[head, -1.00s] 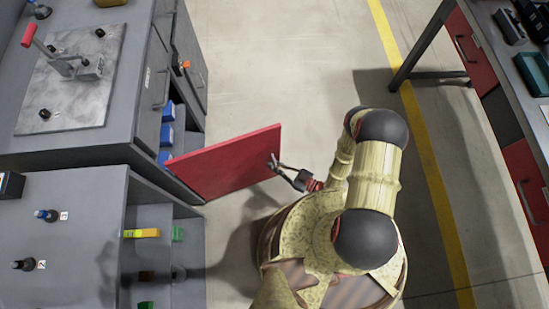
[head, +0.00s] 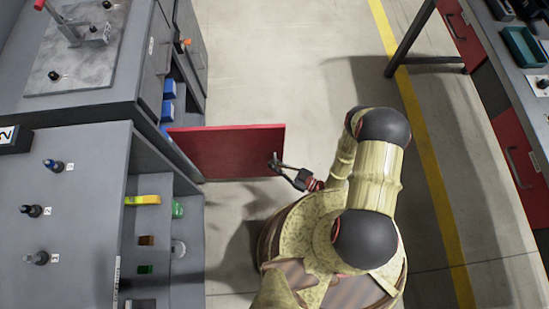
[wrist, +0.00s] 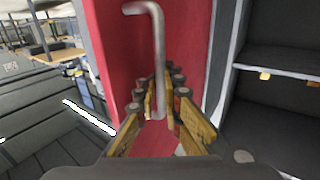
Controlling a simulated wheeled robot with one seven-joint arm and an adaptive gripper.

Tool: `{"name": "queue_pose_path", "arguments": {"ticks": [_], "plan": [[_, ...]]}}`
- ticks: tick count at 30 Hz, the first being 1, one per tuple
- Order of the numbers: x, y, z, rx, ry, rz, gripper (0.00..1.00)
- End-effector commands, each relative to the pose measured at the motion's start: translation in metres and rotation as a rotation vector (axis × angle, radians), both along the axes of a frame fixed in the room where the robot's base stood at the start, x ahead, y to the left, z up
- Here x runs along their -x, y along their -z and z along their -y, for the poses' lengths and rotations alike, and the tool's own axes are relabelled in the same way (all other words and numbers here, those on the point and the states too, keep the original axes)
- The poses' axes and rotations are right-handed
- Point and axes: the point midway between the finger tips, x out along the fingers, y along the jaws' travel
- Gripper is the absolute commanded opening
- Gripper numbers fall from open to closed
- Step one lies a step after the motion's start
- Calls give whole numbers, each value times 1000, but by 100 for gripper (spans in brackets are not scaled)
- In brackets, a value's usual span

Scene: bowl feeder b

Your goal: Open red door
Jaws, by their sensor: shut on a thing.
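The red door (head: 225,152) stands swung well out from the grey cabinet, its free edge toward my arm. It also fills the middle of the wrist view (wrist: 185,40). A bent metal handle (wrist: 157,50) sticks out from the door's face. My gripper (head: 278,166) is at the handle near the door's free edge, shut on it. In the wrist view the fingers (wrist: 160,115) stand on both sides of the handle's bar. The exact contact is partly hidden.
The open cabinet (head: 165,240) at left shows shelves with a yellow item (head: 142,200) and small boxes. A workbench (head: 535,90) with red drawers stands at right. The floor (head: 290,60) beyond the door is clear, with a yellow line (head: 420,130).

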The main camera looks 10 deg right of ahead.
Motion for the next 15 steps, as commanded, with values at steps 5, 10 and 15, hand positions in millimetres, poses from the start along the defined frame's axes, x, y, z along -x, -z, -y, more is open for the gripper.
{"name": "queue_pose_path", "arguments": {"ticks": [5,10,15], "plan": [[-3,0,3,2,8,5,11],[-2,0,2,1,5,3,20],[-1,0,1,1,4,1,24]]}}
